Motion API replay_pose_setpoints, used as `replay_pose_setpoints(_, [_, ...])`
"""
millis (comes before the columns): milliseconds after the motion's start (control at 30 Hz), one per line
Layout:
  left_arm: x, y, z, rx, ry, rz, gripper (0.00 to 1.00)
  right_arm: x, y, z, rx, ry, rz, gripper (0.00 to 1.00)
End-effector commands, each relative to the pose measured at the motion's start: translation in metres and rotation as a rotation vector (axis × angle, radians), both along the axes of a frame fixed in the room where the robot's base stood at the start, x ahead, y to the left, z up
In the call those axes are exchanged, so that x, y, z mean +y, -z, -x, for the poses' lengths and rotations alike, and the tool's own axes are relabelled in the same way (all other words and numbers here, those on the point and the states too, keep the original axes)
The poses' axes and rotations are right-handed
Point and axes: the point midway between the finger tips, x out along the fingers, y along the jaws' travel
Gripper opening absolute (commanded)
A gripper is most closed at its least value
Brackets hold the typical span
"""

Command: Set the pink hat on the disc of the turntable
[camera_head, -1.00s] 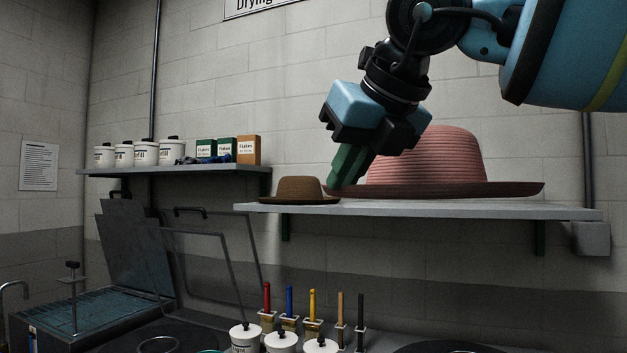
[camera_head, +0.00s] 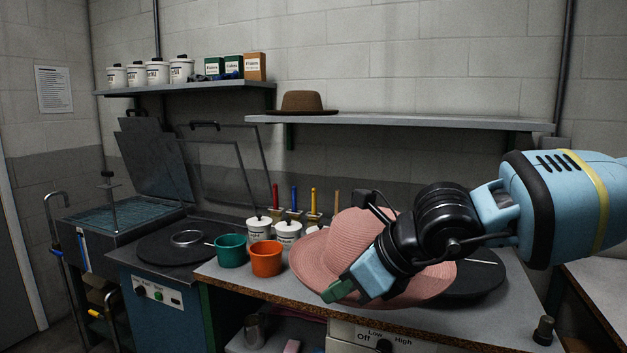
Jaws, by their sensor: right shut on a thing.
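The pink hat (camera_head: 320,258) is off the shelf and held over the front part of the workbench, tilted, with its wide brim facing partly toward me. My right gripper (camera_head: 350,292) is shut on the hat's brim at the near left side. The gripper and wrist hide part of the crown and brim. A dark disc (camera_head: 478,280), which looks like the turntable, shows behind the hat and arm at the right of the bench. The hat overlaps its left part in the picture; I cannot tell whether they touch. My left gripper is not in view.
A green cup (camera_head: 231,251) and an orange cup (camera_head: 266,259) stand just left of the hat. White pots (camera_head: 259,230) and upright brushes are behind. A brown hat (camera_head: 303,102) sits on the wall shelf (camera_head: 430,123). Another dark round plate (camera_head: 165,250) lies at the left.

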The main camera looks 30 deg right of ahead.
Motion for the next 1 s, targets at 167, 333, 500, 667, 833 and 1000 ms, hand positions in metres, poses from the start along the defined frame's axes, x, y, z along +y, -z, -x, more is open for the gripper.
replay_pose_setpoints(167, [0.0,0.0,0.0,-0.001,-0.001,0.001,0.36,0.001,0.095,0.035,0.009,-0.175,-0.013,0.0])
replay_pose_setpoints(333, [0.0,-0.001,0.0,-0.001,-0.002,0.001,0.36,-0.022,0.143,0.054,-0.005,-0.211,-0.009,0.0])
replay_pose_setpoints(500, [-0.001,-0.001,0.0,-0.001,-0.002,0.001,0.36,-0.045,0.165,0.062,-0.009,-0.176,-0.009,0.0])
replay_pose_setpoints(667, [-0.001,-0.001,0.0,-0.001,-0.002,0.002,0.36,-0.052,0.177,0.068,-0.011,-0.156,-0.009,0.0])
replay_pose_setpoints(833, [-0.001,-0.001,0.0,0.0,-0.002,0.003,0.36,-0.034,0.185,0.071,-0.016,-0.188,-0.009,0.0])
replay_pose_setpoints(1000, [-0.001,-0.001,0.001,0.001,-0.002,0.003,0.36,0.002,0.187,0.072,-0.015,-0.279,-0.005,0.0])
